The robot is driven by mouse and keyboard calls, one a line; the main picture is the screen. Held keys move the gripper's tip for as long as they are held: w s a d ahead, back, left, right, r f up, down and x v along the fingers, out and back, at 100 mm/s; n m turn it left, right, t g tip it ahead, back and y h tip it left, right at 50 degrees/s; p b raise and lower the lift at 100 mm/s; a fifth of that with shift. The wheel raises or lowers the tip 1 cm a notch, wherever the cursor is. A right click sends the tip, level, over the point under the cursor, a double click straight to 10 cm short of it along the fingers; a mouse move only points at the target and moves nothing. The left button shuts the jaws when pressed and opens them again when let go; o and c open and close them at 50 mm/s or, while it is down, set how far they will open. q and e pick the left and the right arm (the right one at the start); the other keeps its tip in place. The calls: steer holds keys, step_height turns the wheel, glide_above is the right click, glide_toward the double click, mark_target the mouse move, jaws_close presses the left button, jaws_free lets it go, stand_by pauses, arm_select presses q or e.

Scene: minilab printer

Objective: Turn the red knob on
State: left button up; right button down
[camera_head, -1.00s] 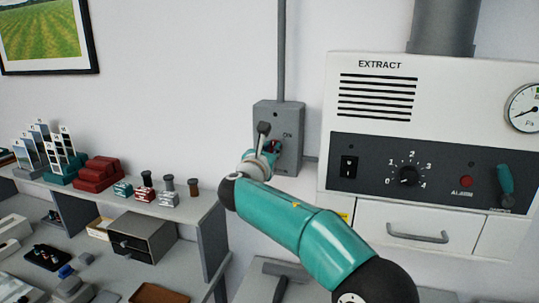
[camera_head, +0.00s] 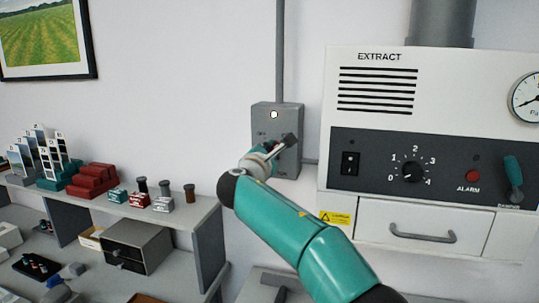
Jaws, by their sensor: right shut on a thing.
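A grey switch box (camera_head: 263,124) is mounted on the wall under a vertical conduit. A small round lamp (camera_head: 274,114) on its upper face glows white. A little of the red knob (camera_head: 268,147) shows on the box front, mostly hidden by my right gripper. My right gripper (camera_head: 279,146) is at the box front, shut on the red knob, with its visible finger part tilted up to the right. My left gripper is not in view.
The white EXTRACT unit (camera_head: 480,75) with a dark control panel stands close to the right of the box. A shelf (camera_head: 207,207) with stamps, red blocks and cards is at the left.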

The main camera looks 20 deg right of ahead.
steer(key=shift+a+f, duration=0.1)
stand_by(0.3)
steer(key=c, duration=1.2)
jaws_free()
steer(key=shift+o, duration=0.2)
steer(key=v, duration=1.2)
steer(key=shift+w, duration=0.1)
